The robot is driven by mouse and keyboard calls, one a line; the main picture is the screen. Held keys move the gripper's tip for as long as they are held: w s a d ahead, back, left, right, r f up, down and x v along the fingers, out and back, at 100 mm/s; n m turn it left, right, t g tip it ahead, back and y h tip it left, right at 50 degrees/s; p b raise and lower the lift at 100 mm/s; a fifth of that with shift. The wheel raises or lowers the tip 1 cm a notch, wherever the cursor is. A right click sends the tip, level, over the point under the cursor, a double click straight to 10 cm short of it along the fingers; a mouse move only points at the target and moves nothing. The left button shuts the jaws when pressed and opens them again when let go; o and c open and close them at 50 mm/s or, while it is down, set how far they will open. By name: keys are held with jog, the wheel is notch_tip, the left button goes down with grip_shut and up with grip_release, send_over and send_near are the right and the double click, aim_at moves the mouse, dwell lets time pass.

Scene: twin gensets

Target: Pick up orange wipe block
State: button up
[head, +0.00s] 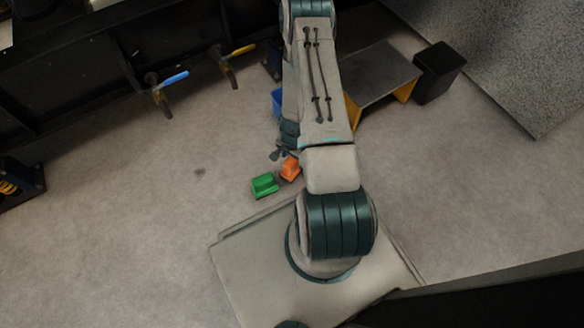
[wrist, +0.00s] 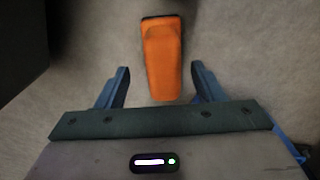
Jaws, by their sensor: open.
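The orange wipe block (head: 290,169) lies on the floor in the head view, just left of my arm and close to my base. In the wrist view the orange wipe block (wrist: 162,58) is upper centre, a long orange body with a dark edge at its far end. My gripper (wrist: 160,80) is open, its two blue fingers on either side of the block's near end, with gaps on both sides. Nothing is held. In the head view my gripper (head: 280,152) is mostly hidden behind my arm, near the block.
A green block (head: 265,185) lies close to the left of the orange one. A blue object (head: 277,103) is partly hidden behind my arm. A low grey table (head: 378,75) and a black bin (head: 438,72) stand to the right. Blue and yellow valve handles (head: 170,80) project at left. Open floor lies left.

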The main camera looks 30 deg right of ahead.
aim_at(293, 160)
jog(key=f, duration=0.1)
jog(key=f+b, duration=0.1)
jog(key=f, duration=0.1)
jog(key=f+b, duration=0.1)
jog(key=shift+w+d+f, duration=0.15)
jog(key=shift+w+f, duration=0.05)
jog(key=shift+w, duration=0.05)
jog(key=c, duration=1.2)
jog(key=shift+r, duration=0.15)
jog(key=shift+r+p, duration=0.3)
jog(key=shift+r, duration=0.3)
notch_tip(293, 160, up, 4)
jog(key=shift+f+p, duration=0.25)
jog(key=shift+p, duration=0.9)
jog(key=s+d+r+p, duration=0.1)
jog(key=d+r, duration=0.1)
jog(key=d, duration=0.1)
jog(key=s+d+r+p, duration=0.1)
jog(key=d+r, duration=0.1)
jog(key=d, duration=0.2)
jog(key=s+d+r+p, duration=0.1)
jog(key=d+r+p, duration=0.1)
jog(key=d, duration=0.2)
jog(key=shift+d+r, duration=0.1)
jog(key=shift+d, duration=0.05)
